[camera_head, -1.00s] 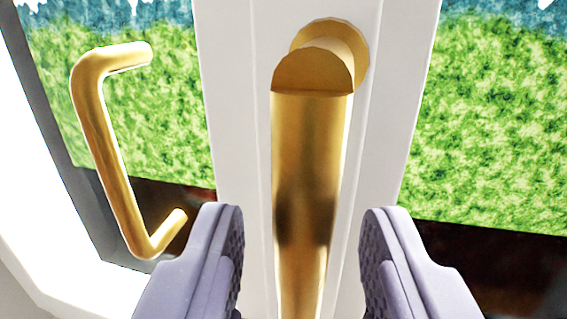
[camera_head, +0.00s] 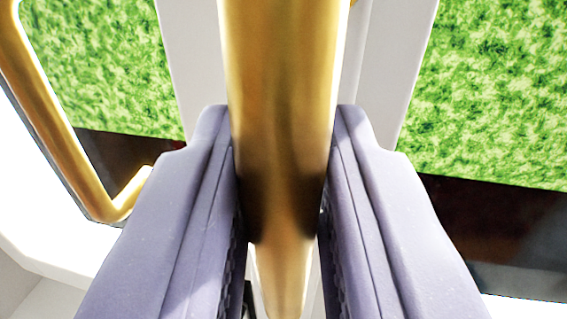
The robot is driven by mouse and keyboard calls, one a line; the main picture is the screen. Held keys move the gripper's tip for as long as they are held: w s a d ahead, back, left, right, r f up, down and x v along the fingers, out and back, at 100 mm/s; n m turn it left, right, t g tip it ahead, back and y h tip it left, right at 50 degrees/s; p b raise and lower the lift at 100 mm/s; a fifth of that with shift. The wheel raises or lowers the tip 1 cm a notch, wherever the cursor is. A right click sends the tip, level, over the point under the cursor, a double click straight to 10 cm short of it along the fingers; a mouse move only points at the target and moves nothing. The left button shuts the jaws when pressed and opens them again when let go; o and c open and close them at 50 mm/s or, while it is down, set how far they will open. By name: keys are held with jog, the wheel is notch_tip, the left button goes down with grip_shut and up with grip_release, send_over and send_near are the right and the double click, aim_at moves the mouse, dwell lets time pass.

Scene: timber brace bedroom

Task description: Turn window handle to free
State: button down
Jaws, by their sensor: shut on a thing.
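The brass window handle (camera_head: 282,90) hangs straight down in front of the white window frame, large and close in the middle of the view. Its top pivot is out of the picture. My gripper (camera_head: 282,175) has its two purple-grey fingers on either side of the handle's lower part, pressed against it. The gripper is shut on the handle. The lower end of the handle runs down between the fingers and is partly hidden.
A second brass bar handle (camera_head: 65,140), C-shaped, stands at the left, close beside my left finger. The white window frame (camera_head: 385,80) runs behind the turning handle. Green foliage (camera_head: 490,90) shows through the glass on both sides.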

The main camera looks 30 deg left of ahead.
jog(key=w+d+r+n+h+b, duration=0.1)
jog(key=d+r+n+h+b, duration=0.2)
jog(key=n+b, duration=1)
jog(key=shift+d+r+n+g+h, duration=0.4)
jog(key=shift+d+r+n, duration=0.3)
jog(key=shift+n, duration=0.6)
jog(key=shift+w+r, duration=0.1)
jog(key=shift+r, duration=0.05)
jog(key=c, duration=1.1)
grip_release()
jog(key=shift+a, duration=0.1)
